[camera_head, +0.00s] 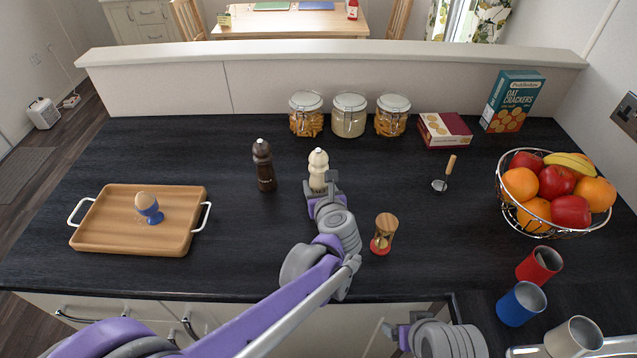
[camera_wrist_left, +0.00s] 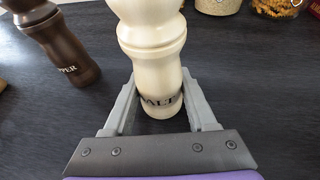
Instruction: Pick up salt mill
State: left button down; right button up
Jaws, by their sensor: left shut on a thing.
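The cream salt mill (camera_head: 318,165) stands upright on the dark worktop near its middle. My left gripper (camera_head: 322,190) is shut on its lower part. In the left wrist view the salt mill (camera_wrist_left: 153,45) stands between the two fingers of my left gripper (camera_wrist_left: 158,105), its lettering partly covered by a finger. Whether its base touches the worktop is hard to tell. My right gripper (camera_head: 395,335) shows only in part at the bottom of the head view, low by the worktop's front edge. Its fingertips are not clear.
The dark brown pepper mill (camera_head: 264,168) stands just left of the salt mill. An hourglass (camera_head: 384,235) stands right of my left forearm. Glass jars (camera_head: 348,118) line the back, a fruit basket (camera_head: 555,232) is at right, a wooden tray (camera_head: 110,235) at left.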

aim_at(320, 159)
pick_arm(q)
notch_tip(320, 159, up, 10)
jog(key=shift+p, duration=0.45)
jog(key=c, duration=0.7)
grip_release()
jog(key=shift+c, duration=0.2)
jog(key=c, duration=0.8)
